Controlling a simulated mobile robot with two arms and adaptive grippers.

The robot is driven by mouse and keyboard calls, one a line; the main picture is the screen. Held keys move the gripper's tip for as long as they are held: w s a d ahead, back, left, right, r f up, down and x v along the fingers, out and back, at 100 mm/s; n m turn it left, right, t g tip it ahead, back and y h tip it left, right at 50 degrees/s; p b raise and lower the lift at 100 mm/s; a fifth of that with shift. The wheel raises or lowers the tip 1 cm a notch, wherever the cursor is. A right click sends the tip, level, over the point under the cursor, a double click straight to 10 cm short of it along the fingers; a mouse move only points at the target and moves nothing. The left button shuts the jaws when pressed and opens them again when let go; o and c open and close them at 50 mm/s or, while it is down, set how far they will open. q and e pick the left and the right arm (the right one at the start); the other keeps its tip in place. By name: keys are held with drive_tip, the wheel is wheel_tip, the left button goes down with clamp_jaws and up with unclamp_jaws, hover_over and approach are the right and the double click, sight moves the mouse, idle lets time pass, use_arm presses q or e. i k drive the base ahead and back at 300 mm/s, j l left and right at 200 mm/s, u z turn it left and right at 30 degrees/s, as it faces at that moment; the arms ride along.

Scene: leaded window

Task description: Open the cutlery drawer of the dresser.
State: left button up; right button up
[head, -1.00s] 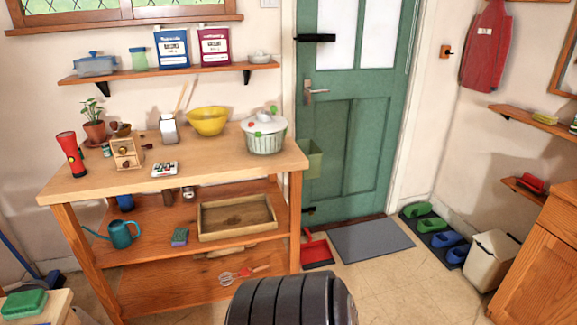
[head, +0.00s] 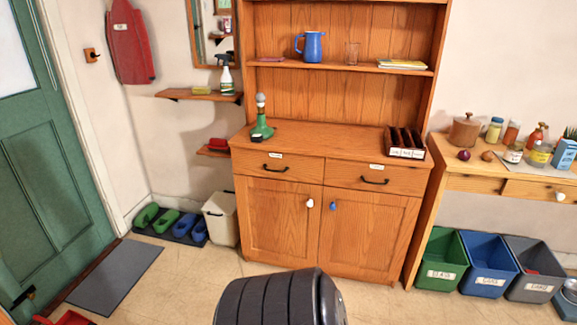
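The wooden dresser (head: 322,245) stands against the wall in the middle of the head view. It has two drawers side by side, both shut. The left drawer (head: 300,171) and the right drawer (head: 350,181) each have a dark bar handle and a small white label, too small to read. I cannot tell which is the cutlery drawer. Two cupboard doors below are closed, with a white and a blue knob. Neither of my grippers is in view.
On the dresser top are a green object (head: 262,126) and a wooden divided holder (head: 405,141). A white bin (head: 221,217) stands left of the dresser; green, blue and grey bins (head: 441,262) stand right.

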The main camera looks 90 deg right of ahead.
sight(352, 174)
drive_tip(key=z, duration=3.45)
drive_tip(key=i+j, duration=0.2)
drive_tip(key=i, duration=0.3)
drive_tip(key=i+j, duration=0.25)
drive_tip(key=i, duration=0.25)
